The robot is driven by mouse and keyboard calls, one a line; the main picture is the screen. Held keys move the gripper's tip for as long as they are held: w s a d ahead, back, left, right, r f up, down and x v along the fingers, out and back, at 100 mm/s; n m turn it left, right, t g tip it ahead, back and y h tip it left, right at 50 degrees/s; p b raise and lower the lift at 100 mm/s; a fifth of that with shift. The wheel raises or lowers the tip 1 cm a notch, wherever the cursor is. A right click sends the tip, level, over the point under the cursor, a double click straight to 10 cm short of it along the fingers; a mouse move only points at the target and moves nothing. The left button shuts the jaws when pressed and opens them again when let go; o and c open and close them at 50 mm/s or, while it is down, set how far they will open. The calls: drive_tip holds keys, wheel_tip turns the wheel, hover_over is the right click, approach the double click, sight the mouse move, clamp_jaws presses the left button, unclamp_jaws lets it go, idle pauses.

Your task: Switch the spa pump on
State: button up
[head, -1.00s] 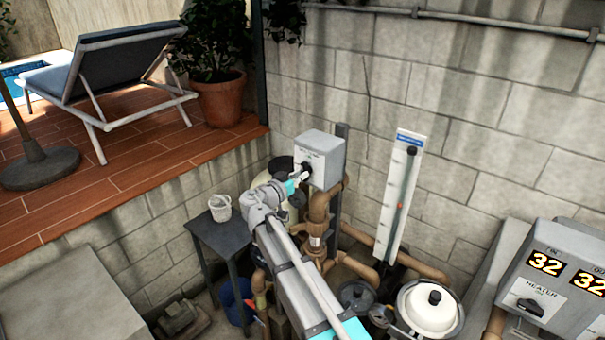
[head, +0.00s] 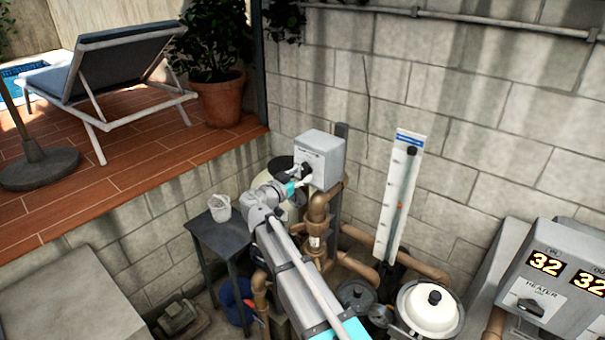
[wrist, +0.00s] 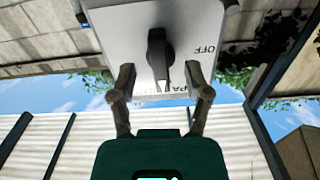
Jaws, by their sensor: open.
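The grey switch box (head: 319,160) is fixed on a post against the block wall. Its front carries a dark rotary knob, clear in the wrist view (wrist: 157,52), where OFF is printed upside down to the right of it. Other lettering below the knob is partly hidden. My gripper (head: 303,174) is at the front of the box. In the wrist view my gripper (wrist: 160,78) is open, with one finger on each side of the knob's lower end and a gap at both sides.
A small dark table (head: 222,238) with a white basket (head: 220,208) stands to the left. The flow gauge (head: 402,195), a white-lidded filter (head: 431,308) and the heater panel (head: 545,280) are to the right.

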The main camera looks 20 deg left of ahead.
drive_tip(key=shift+s, duration=0.1)
drive_tip(key=v, duration=0.7)
idle(0.5)
